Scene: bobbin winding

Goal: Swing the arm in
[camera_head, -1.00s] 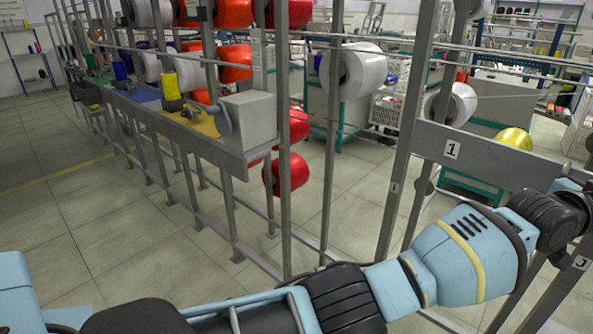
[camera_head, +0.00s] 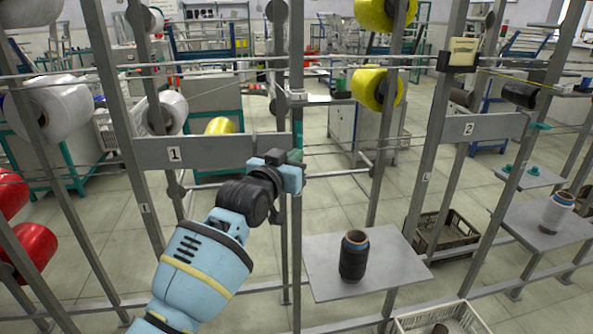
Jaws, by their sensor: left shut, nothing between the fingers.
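My left arm, light blue with black joints and a yellow band, reaches in from the bottom of the head view. Its gripper (camera_head: 292,160) is in front of an upright grey post (camera_head: 297,230), at the right end of the grey crossbar with plate "1" (camera_head: 205,151). The fingers are small and partly hidden by the wrist; the gripper is shut and nothing shows held in it. I cannot tell whether it touches the post or bar. No separate swinging arm of the machine can be made out clearly. My right gripper is not in view.
A grey shelf (camera_head: 318,285) right of my arm bears a dark bobbin (camera_head: 354,256). A white crate (camera_head: 402,325) is at the bottom. Upright posts and thin rods cross the view; yellow spools (camera_head: 378,88) hang on the frame.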

